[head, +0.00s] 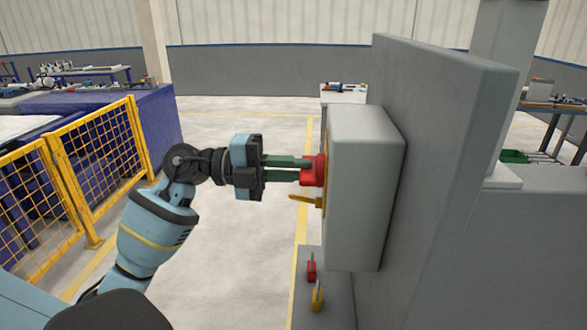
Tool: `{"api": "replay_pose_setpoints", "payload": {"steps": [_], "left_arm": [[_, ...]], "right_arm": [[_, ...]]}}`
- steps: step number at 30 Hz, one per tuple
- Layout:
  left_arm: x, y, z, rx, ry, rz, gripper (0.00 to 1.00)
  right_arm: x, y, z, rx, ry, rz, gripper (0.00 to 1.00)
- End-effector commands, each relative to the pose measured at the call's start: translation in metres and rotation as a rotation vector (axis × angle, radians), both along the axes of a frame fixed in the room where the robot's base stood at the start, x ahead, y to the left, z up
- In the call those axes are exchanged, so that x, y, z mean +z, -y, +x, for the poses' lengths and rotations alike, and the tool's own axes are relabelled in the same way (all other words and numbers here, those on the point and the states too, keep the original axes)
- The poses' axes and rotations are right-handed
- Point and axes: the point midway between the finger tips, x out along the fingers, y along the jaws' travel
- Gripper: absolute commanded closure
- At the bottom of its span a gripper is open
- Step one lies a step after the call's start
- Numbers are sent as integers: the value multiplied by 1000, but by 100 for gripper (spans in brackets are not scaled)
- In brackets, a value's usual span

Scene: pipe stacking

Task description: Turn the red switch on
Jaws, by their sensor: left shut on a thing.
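The red switch (313,171) sticks out from the left-facing front of a grey box (365,190). The box is fixed to a grey upright panel (440,150). My left gripper (300,169) reaches in from the left, with its two green fingers level and shut on the red switch. The fingers hide part of the switch, and its exact turn angle is hard to tell from this side. A yellow handle (305,200) sits on the same box face just below the red switch. My right gripper is not in view.
A grey ledge (305,290) below the box carries a small red padlock-like item (311,268) and a yellow one (317,297). A yellow mesh fence (75,185) stands at the left. The floor between fence and box is clear.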

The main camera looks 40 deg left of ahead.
Motion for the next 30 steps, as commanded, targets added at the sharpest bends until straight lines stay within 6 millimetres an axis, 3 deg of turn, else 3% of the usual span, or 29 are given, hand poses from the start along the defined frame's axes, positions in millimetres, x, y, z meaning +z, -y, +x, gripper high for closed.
{"api": "replay_pose_setpoints", "payload": {"steps": [11,30], "left_arm": [[-2,0,0,1,126,83,100],[-5,0,1,-1,630,391,100]], "right_arm": [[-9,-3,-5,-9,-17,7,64],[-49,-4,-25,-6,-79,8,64]]}}
